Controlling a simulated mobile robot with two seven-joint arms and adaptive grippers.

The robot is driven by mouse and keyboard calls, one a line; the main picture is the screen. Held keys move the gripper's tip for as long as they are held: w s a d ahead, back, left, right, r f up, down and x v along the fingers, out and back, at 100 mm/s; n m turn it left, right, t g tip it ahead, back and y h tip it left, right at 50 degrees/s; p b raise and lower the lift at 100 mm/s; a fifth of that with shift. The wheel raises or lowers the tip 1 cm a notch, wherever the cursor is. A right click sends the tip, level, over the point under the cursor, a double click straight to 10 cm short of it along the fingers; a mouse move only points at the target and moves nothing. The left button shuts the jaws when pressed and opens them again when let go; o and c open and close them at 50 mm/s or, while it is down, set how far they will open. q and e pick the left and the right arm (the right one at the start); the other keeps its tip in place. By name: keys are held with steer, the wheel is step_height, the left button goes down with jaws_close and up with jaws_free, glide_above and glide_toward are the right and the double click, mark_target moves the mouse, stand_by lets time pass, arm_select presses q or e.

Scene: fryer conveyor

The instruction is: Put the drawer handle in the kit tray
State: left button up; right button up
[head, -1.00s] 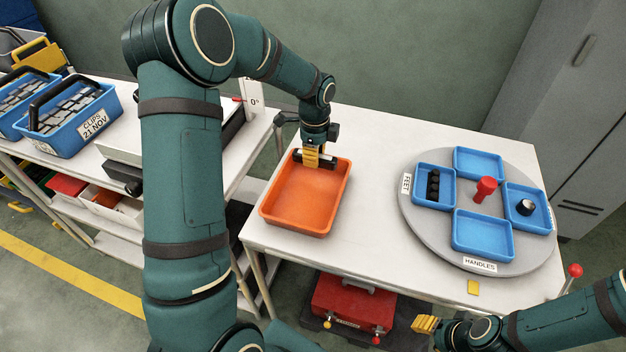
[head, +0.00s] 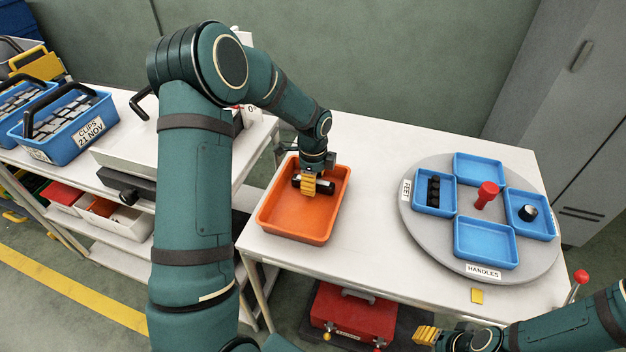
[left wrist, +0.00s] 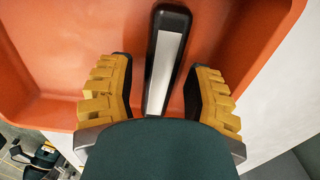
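The drawer handle, a black bar with a silver strip, lies in the orange tray (head: 290,228) near its far end; it shows clearly in the left wrist view (left wrist: 166,60). My left gripper (head: 309,193) points down into the tray. Its yellow fingers (left wrist: 160,98) stand on either side of the handle, with a visible gap on each side, so it is open. The fingers hide the handle's middle in the head view. My right gripper (head: 425,335) is at the lower right, in front of the table; its finger opening is not clear.
A grey turntable (head: 423,226) on the right holds several blue bins, including an empty one (head: 484,262) by the HANDLES label and one with black feet (head: 433,190). A red knob (head: 487,194) stands at its centre. Bare table lies between tray and turntable.

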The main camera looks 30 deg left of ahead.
arm_select(q)
steer(key=shift+r, duration=0.15)
step_height(320, 180, up, 12)
steer(key=p, duration=0.3)
stand_by(0.4)
steer(key=shift+r, duration=0.1)
